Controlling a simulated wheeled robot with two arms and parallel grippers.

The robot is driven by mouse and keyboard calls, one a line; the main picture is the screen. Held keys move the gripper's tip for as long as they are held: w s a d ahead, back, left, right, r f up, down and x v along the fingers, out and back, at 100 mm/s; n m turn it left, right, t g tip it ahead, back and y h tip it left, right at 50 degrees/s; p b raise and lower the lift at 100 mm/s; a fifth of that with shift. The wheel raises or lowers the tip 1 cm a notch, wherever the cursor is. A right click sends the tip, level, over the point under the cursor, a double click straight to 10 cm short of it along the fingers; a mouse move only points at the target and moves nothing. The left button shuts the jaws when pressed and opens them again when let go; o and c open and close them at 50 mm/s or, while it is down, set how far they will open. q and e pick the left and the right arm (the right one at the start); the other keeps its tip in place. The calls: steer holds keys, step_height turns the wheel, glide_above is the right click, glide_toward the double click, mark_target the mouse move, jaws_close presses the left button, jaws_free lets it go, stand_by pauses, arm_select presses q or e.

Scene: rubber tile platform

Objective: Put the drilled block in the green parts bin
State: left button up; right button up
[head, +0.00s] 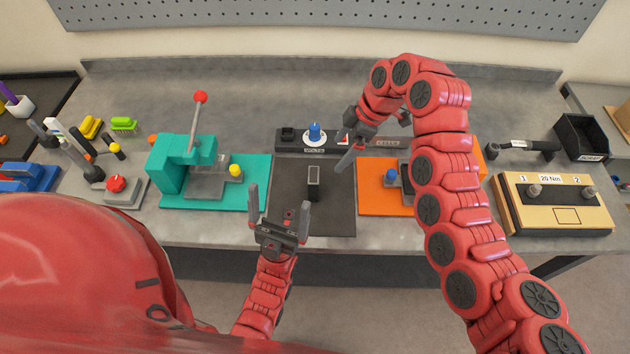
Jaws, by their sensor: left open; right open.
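A small grey block (313,183) with a dark face stands on the dark mat (330,215) in the middle of the bench. It may be the drilled block, but no hole can be made out. My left gripper (279,198) is open and empty at the mat's front left, its fingers pointing away from me, just in front and left of the block. My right gripper (352,150) is open above the back right of the mat, apart from the block and partly hidden by its own wrist. I cannot make out a green parts bin in this view.
A teal press (180,165) stands left of the mat. An orange plate (380,203) lies right of it, partly behind my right arm. A dark rail (290,147) with a blue knob (314,132) runs behind. A black bin (582,138) and a tan box (555,205) stand at right.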

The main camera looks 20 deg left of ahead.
glide_toward(317, 178)
steer(key=f, duration=0.2)
steer(key=p+x, duration=0.1)
steer(key=x, duration=0.5)
steer(key=p+x, duration=0.1)
steer(key=x, duration=0.2)
steer(key=shift+w+a+p, duration=0.35)
steer(key=shift+p+x, duration=0.35)
steer(key=shift+x, duration=1.1)
steer(key=shift+w+d, duration=0.1)
steer(key=shift+d, duration=0.05)
jaws_close()
